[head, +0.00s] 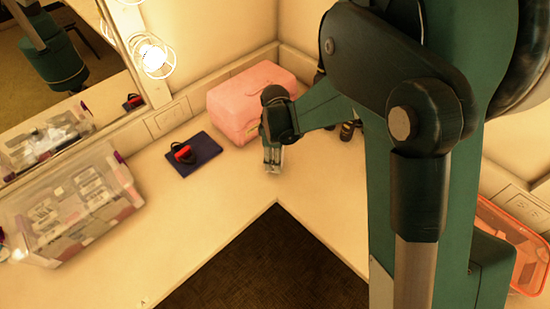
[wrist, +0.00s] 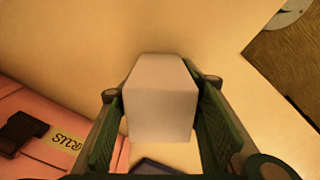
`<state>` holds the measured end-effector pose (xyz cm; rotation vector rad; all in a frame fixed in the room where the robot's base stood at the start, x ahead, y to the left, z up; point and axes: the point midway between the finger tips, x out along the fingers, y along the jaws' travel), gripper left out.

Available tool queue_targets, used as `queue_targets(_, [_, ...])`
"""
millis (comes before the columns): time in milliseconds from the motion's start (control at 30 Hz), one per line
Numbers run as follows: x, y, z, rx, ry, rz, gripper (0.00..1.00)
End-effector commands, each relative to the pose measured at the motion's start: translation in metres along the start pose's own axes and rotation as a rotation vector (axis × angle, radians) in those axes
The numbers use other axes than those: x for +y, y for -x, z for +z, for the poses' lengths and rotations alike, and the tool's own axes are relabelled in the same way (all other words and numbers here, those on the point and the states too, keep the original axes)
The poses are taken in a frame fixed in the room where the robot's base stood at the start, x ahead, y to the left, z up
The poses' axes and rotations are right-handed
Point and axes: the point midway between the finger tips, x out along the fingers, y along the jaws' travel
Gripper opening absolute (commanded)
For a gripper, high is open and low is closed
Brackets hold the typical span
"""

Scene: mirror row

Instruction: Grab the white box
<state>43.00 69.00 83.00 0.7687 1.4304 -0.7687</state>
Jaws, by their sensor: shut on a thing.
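The white box (wrist: 160,98) is in the middle of the wrist view, a plain pale block between the two green finger pads. My gripper (wrist: 160,110) is shut on it, one pad against each side. In the head view my gripper (head: 273,158) points down at the counter, just right of the pink case; the box is mostly hidden there by the fingers. I cannot tell whether the box touches the counter.
A pink case (head: 238,104) stands close left of my gripper. A dark blue book (head: 194,154) with a red and black item (head: 184,153) lies further left. A clear bin (head: 70,205) is at far left, an orange basket (head: 515,235) at right. The counter's front edge is near.

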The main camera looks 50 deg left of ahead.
Motion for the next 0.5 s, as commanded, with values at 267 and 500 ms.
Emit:
queue_targets(267, [0.000, 0.003, 0.000, 0.000, 0.000, 0.000, 0.23])
queue_targets(500, [0.000, 0.022, 0.000, 0.000, 0.000, 0.000, 0.23])
